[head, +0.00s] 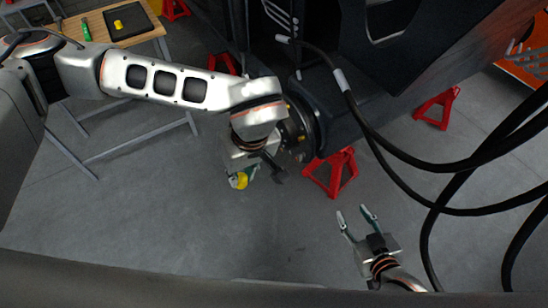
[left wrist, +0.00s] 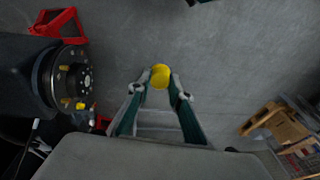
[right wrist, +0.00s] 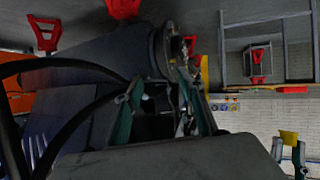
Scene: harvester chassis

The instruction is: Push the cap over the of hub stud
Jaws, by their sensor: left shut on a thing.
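A yellow cap (left wrist: 160,76) is between the fingertips of my left gripper (left wrist: 161,80), which is shut on it. In the head view this cap (head: 240,181) hangs below my left wrist, left of and apart from the wheel hub (head: 299,130). In the left wrist view the round hub (left wrist: 70,78) at the left has several studs around its face. A small yellow piece (left wrist: 81,106) shows at the hub's lower edge; I cannot tell how it sits there. My right gripper (head: 353,212) is open and empty, in front of a red stand.
Red stands (head: 341,158) stand beneath the dark chassis (head: 352,110), one close to the hub. Black hoses (head: 400,165) hang at the right, near my right gripper. A wooden table (head: 92,24) at the upper left holds a black tray with another yellow piece (head: 118,25). The floor at front left is clear.

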